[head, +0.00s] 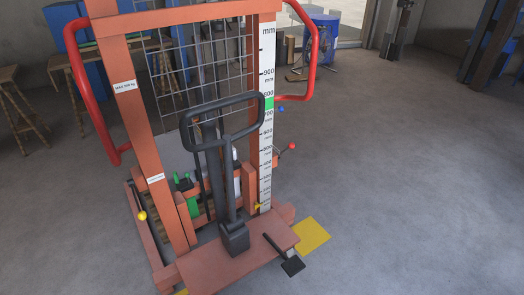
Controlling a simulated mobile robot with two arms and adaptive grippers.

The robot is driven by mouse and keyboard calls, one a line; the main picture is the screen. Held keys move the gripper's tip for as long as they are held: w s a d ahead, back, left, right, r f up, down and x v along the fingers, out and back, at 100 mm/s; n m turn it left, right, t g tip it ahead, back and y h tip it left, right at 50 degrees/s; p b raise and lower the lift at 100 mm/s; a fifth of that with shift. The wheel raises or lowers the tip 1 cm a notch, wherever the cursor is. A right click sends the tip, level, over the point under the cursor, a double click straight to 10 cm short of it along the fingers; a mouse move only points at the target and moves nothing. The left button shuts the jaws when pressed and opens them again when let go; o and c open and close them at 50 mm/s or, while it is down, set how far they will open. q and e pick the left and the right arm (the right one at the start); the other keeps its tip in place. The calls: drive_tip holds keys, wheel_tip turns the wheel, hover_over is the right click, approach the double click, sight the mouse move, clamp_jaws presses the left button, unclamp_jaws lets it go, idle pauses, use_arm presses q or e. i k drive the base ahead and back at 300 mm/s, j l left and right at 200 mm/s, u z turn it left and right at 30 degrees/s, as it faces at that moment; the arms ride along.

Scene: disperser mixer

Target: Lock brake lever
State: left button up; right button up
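An orange manual stacker (226,270) stands in front of me with a black loop handle (222,114) upright at its middle. No part is labelled as the brake lever. A black pedal-like lever (292,265) sticks out at the right front of the base, tilted down toward the floor. Small levers with a red knob (292,146) and a blue knob (281,109) are on the right side. A yellow knob (142,216) is at the left, and a small yellow part (257,205) is by the right post. Neither of my grippers is in view.
Red side handles (305,60) curve out from both sides of the mast. A yellow floor mark (313,236) lies right of the base. Wooden stools (20,110) stand at the left, a blue drum (322,40) at the back. The grey floor at right is clear.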

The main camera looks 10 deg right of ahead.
sight(291, 145)
drive_tip(key=i+l, duration=0.25)
drive_tip(key=i+l+u, duration=0.1)
drive_tip(key=i+l, duration=0.2)
drive_tip(key=l, duration=0.15)
drive_tip(key=i+l, duration=0.25)
drive_tip(key=i+l+u, duration=0.1)
drive_tip(key=i+l, duration=0.15)
drive_tip(key=l, duration=0.25)
drive_tip(key=i+l, duration=0.25)
drive_tip(key=l, duration=0.15)
drive_tip(key=i+l, duration=0.25)
drive_tip(key=l, duration=0.15)
drive_tip(key=i+l+u, duration=0.1)
drive_tip(key=l, duration=0.25)
drive_tip(key=i, duration=0.1)
